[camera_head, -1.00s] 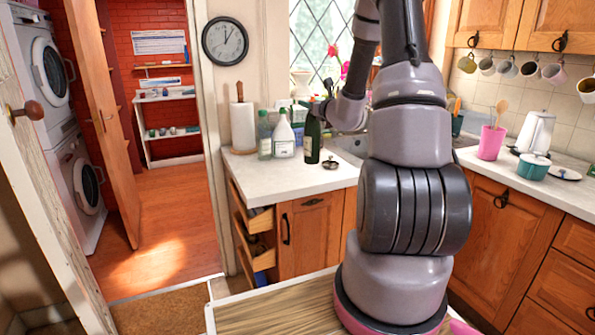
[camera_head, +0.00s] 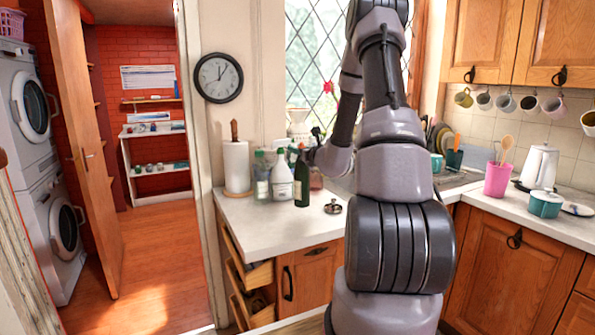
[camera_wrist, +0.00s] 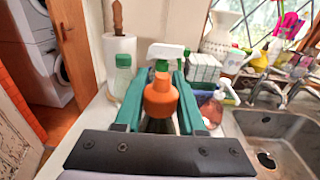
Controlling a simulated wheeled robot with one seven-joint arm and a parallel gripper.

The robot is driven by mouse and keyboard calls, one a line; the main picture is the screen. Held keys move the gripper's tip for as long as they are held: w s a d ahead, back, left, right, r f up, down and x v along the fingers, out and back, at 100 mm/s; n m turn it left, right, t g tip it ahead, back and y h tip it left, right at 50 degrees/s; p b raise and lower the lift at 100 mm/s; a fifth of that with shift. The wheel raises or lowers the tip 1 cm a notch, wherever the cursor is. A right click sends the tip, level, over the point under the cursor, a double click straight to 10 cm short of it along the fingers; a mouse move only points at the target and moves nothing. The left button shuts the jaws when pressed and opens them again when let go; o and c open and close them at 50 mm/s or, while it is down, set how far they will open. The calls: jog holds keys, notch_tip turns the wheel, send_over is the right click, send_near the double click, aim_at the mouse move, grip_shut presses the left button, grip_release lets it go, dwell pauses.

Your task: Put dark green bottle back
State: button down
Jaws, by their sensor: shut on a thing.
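The dark green bottle (camera_head: 301,178) is upright over the counter, just right of the white spray bottle (camera_head: 282,180). I cannot tell whether its base touches the counter. My gripper (camera_head: 303,150) is shut on its upper part. In the wrist view, the bottle's orange top (camera_wrist: 160,98) shows between the teal fingers of my gripper (camera_wrist: 158,103). Most of its body is hidden below the orange top and the gripper.
A pale green bottle (camera_head: 262,180) and a paper towel roll (camera_head: 237,166) stand to the left. A reddish bottle (camera_wrist: 212,111) is close on the right in the wrist view, before the sink (camera_wrist: 272,150). A small metal lid (camera_head: 332,206) lies nearby. Drawers (camera_head: 254,274) stand open below.

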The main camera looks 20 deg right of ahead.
aim_at(298, 161)
jog(key=shift+f, duration=2.35)
jog(key=c, duration=0.5)
grip_release()
